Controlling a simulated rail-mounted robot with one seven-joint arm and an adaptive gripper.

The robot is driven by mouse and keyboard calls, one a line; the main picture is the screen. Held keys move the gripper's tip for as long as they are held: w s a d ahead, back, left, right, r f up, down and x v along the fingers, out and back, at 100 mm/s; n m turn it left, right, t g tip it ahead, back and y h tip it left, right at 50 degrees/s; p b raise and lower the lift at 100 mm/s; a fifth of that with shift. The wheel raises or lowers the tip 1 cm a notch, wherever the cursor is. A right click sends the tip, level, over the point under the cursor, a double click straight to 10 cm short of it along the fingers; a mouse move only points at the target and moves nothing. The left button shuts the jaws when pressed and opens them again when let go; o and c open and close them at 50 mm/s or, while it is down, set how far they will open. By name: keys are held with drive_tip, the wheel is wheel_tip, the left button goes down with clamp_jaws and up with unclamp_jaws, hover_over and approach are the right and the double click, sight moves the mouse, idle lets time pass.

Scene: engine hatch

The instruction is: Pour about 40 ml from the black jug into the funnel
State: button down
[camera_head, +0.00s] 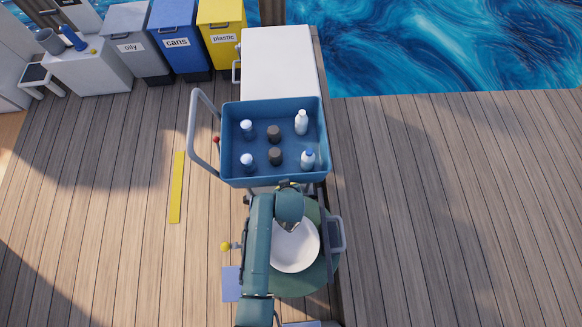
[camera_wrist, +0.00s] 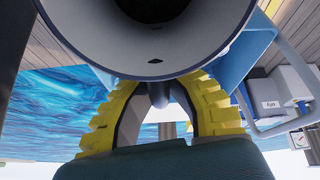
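In the wrist view a large dark grey round vessel (camera_wrist: 235,25) with a black hollow fills the top; it appears to be the black jug. My gripper (camera_wrist: 159,98), with yellow ribbed fingers, closes around a dark handle-like part below its rim. The rim hides the fingertips. The vessel's contents cannot be made out. In the head view my gripper (camera_head: 290,185) is at the near edge of the blue crate, mostly hidden by my arm, and the jug cannot be seen there. I cannot pick out the funnel in either view.
The blue crate (camera_head: 227,150) on a trolley holds several bottles and two dark round items (camera_head: 273,134). A white top (camera_head: 280,60) lies behind it. Bins (camera_head: 180,40) and a cabinet with a grey pitcher (camera_head: 48,41) stand far left. Open deck lies right, with water beyond.

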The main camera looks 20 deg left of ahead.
drive_tip(key=shift+s+d+r+t+y, duration=0.2)
drive_tip(key=shift+s+d+r+t, duration=0.1)
drive_tip(key=shift+s+t, duration=0.2)
drive_tip(key=shift+s+d+r+t+y, duration=0.25)
drive_tip(key=shift+s+t, duration=0.15)
drive_tip(key=shift+s, duration=0.1)
drive_tip(key=shift+s+d+r+t+y+b, duration=0.3)
drive_tip(key=shift+s+r+t+y+b, duration=0.25)
drive_tip(key=shift+r+t, duration=0.25)
drive_tip(key=shift+s+f+b, duration=0.1)
drive_tip(key=shift+f+b, duration=0.15)
drive_tip(key=shift+b, duration=0.6)
drive_tip(key=shift+s+d+t+b, duration=0.1)
drive_tip(key=shift+s+t+b, duration=0.05)
drive_tip(key=shift+t+b, duration=0.4)
drive_tip(key=t+b, duration=0.1)
drive_tip(key=b, duration=0.1)
drive_tip(key=s+r+y+b, duration=0.1)
drive_tip(key=b, duration=0.1)
drive_tip(key=shift+d+t, duration=0.3)
drive_tip(key=shift+t, duration=0.05)
drive_tip(key=s+t+b, duration=0.1)
drive_tip(key=b, duration=0.5)
drive_tip(key=s+d+f+t+y+b, duration=0.1)
drive_tip(key=b, duration=0.5)
drive_tip(key=shift+s+d+f+y, duration=0.1)
drive_tip(key=shift+s+f+y, duration=0.1)
drive_tip(key=shift+y, duration=0.1)
drive_tip(key=shift+f+b, duration=0.1)
drive_tip(key=shift+b, duration=0.45)
